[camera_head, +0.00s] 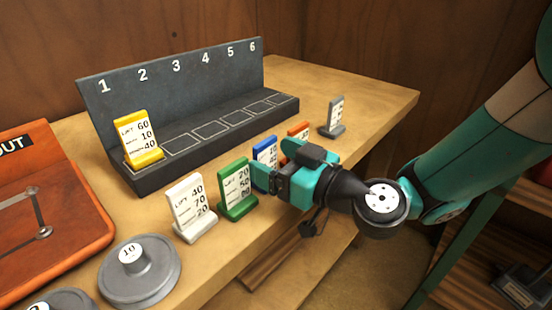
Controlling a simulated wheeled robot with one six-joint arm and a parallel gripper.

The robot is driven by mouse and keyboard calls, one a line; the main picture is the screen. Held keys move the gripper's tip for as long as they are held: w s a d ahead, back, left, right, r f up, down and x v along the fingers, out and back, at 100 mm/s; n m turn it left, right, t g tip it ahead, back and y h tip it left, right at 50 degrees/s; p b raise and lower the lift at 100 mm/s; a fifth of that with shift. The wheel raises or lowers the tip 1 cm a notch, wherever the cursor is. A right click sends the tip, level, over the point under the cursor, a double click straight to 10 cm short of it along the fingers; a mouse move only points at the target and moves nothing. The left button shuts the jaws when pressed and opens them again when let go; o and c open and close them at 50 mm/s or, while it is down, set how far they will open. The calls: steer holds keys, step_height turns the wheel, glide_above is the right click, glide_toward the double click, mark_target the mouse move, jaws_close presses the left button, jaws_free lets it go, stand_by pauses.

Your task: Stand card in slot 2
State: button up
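A yellow card (135,132) stands in slot 1 of the dark numbered rack (150,180). Slot 2 (181,144) is empty, as are the slots to its right. In front of the rack stand a white card (188,205), a green card (235,187), a blue card (265,150) and an orange card (299,131). A grey card (335,115) stands further right. My gripper (274,163) is at the blue card with its teal fingers apart, one on each side of it. The gripper partly hides the blue and orange cards. Whether the fingers touch the blue card cannot be told.
Grey round weights (140,273) lie at the table's front left. An orange panel (50,225) with a linkage stands at the left edge. The rack's back wall rises behind the slots. The wooden table (370,100) is clear at the right.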

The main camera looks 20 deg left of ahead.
steer(key=shift+r+p, duration=0.15)
steer(key=shift+p, duration=0.6)
steer(key=f+b+v, duration=0.1)
steer(key=b+v, duration=1.6)
steer(key=b, duration=0.1)
steer(key=shift+d, duration=0.2)
steer(key=shift+s+f, duration=0.15)
steer(key=shift+f, duration=0.05)
